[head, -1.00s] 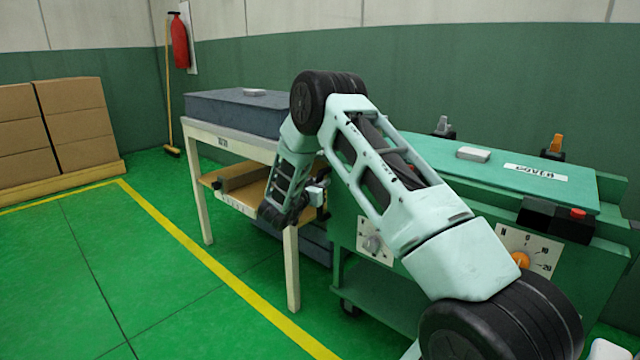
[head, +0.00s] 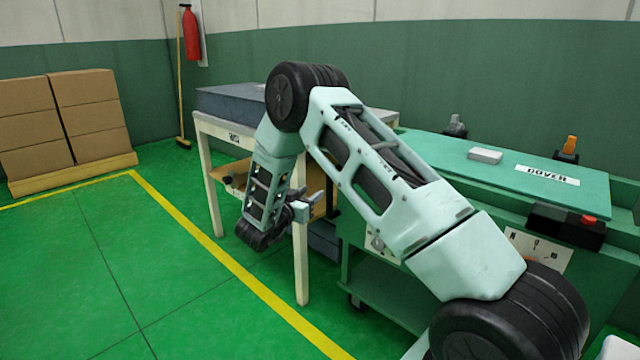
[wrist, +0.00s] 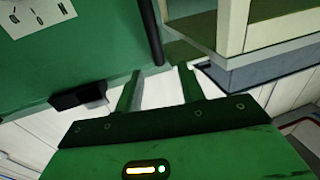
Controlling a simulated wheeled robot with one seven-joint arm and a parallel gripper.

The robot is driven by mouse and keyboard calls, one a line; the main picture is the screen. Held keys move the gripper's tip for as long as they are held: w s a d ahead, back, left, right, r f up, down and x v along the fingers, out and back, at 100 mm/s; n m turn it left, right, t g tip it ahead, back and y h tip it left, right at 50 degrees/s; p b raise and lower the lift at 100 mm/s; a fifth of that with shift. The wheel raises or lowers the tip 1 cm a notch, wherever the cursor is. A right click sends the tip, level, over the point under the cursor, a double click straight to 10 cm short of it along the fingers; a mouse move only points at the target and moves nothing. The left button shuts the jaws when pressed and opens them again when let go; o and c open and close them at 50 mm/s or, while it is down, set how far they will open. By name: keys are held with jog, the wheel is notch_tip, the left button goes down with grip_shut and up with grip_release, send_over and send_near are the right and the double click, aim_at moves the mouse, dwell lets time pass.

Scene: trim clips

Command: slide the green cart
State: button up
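The green cart (head: 385,287) stands at the right in the head view, with a flat green top (head: 530,170) and a lower shelf; my arm hides part of its front. In the wrist view its green panel (wrist: 70,60) fills the upper left, with a black upright bar (wrist: 150,30) along the panel's edge. My gripper (head: 314,205) is in front of the white table's right leg, left of the cart. In the wrist view my gripper (wrist: 160,85) has its two fingers apart, with nothing seen held between them. The bar's end shows just beyond the fingertips, apart from them as far as I can tell.
A white-legged table (head: 301,262) with a grey slab (head: 225,112) on top stands close to the cart's left. Boxes (head: 90,110) are stacked at the far left. Green floor with a yellow line (head: 215,262) is clear at the front left.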

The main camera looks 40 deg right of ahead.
jog(key=v, duration=0.6)
jog(key=shift+a+p, duration=0.2)
jog(key=shift+p, duration=0.2)
jog(key=w+a+r+n+t+y, duration=0.2)
jog(key=a+n+t+y, duration=0.15)
jog(key=a+y, duration=0.5)
jog(key=w+a+r+n+t+y, duration=0.25)
jog(key=a+n+y, duration=0.2)
jog(key=a, duration=0.75)
jog(key=s+a+r+n+g+y, duration=0.2)
jog(key=s+a+n+y, duration=0.45)
jog(key=s+a, duration=0.6)
jog(key=s+a+n+g+y, duration=0.1)
jog(key=s+a+n+g, duration=0.15)
jog(key=s, duration=0.45)
jog(key=s+a+n+g+y, duration=0.1)
jog(key=s+a+n+g, duration=0.15)
jog(key=s, duration=0.45)
jog(key=s+d+r+n+g+h, duration=0.1)
jog(key=s+d+g+h, duration=0.15)
jog(key=s, duration=0.45)
jog(key=s+d+n+g+h, duration=0.1)
jog(key=s+d+n+g, duration=0.1)
jog(key=s+d, duration=0.35)
notch_tip(320, 180, up, 30)
jog(key=s+a+p, duration=0.1)
jog(key=p, duration=2.8)
jog(key=shift+f, duration=0.15)
